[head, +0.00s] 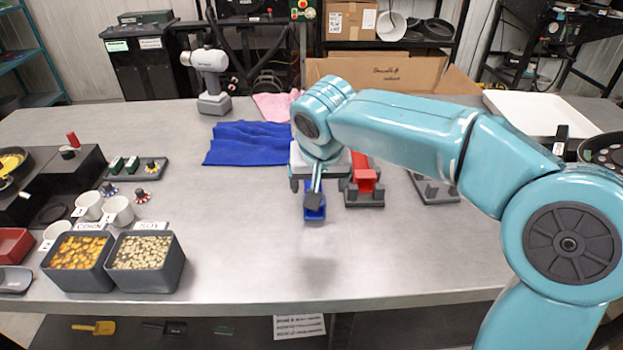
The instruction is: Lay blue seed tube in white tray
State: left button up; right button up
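The blue seed tube (315,212) shows as a small blue end at the middle of the table, below my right gripper. The rest of it is hidden behind the gripper. My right gripper (314,194) points down at the tube, with its dark fingertip over or against it. I cannot tell whether the fingers are closed on it. The white tray (535,108) lies empty at the back right of the table, behind my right arm. My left gripper is not in view.
A red tube (363,178) sits in a dark holder just right of the blue one. Another grey holder (433,188) stands further right. A blue cloth (245,143) lies to the left. Seed bins (147,262) stand front left. The front middle of the table is clear.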

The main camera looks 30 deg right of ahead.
jog(key=x, duration=0.3)
jog(key=shift+s, duration=0.25)
jog(key=x, duration=0.6)
jog(key=shift+w+a+b, duration=0.3)
jog(key=shift+s, duration=0.1)
jog(key=c, duration=1)
jog(key=shift+c, duration=0.4)
jog(key=shift+r, duration=0.15)
